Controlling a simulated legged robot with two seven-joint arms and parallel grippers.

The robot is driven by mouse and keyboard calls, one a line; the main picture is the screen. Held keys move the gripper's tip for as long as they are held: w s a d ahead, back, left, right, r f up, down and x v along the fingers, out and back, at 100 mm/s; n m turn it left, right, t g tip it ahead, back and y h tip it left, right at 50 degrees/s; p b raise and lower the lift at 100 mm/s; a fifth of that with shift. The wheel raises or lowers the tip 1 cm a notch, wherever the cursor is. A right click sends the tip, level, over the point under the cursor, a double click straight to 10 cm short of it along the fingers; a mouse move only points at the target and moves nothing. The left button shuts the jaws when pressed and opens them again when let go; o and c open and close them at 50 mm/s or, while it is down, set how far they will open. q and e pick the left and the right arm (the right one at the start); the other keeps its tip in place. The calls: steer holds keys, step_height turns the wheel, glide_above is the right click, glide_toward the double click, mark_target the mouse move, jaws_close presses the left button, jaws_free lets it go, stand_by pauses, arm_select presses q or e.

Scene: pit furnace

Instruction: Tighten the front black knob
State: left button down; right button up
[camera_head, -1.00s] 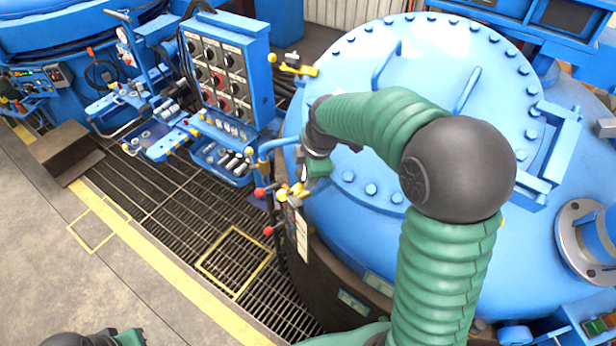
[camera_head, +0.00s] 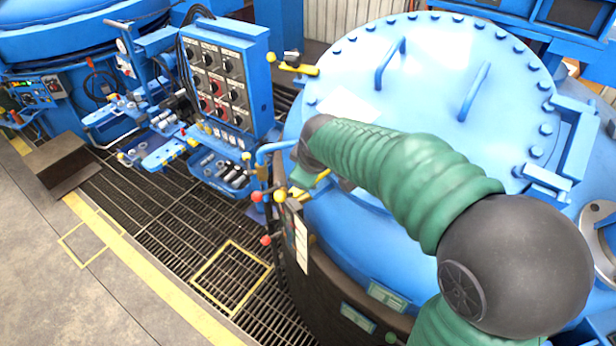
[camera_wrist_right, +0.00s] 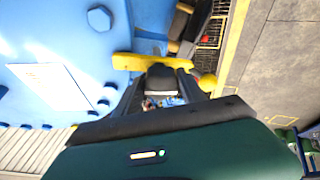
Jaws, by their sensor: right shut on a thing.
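The front black knob (camera_wrist_right: 162,76) shows in the right wrist view, with a yellow bar (camera_wrist_right: 140,62) just beyond it. My right gripper (camera_wrist_right: 162,92) is shut on this knob, one dark finger on each side. In the head view my right arm reaches from the lower right to the near left rim of the blue lid (camera_head: 440,75). There the arm hides the knob, and part of the yellow bar (camera_head: 319,183) shows beside my wrist. A second black knob (camera_head: 291,57) with a yellow bar stands farther back. My left gripper is out of view.
A blue control panel (camera_head: 252,70) with black and red knobs stands left of the lid. Red and yellow ball-ended levers (camera_head: 266,240) stick out beside my right wrist. Lid handles (camera_head: 389,62) rise behind my arm. Floor grating (camera_head: 150,200) lies clear at left.

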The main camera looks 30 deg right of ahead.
steer(key=shift+w+r, duration=0.15)
steer(key=shift+r, duration=0.1)
stand_by(0.3)
steer(key=o, duration=1.4)
steer(key=shift+a+f, duration=0.1)
steer(key=shift+f, duration=0.05)
steer(key=b+v, duration=0.7)
steer(key=v, duration=0.9)
steer(key=shift+r, duration=0.3)
steer(key=shift+a, duration=0.1)
steer(key=shift+f, duration=0.1)
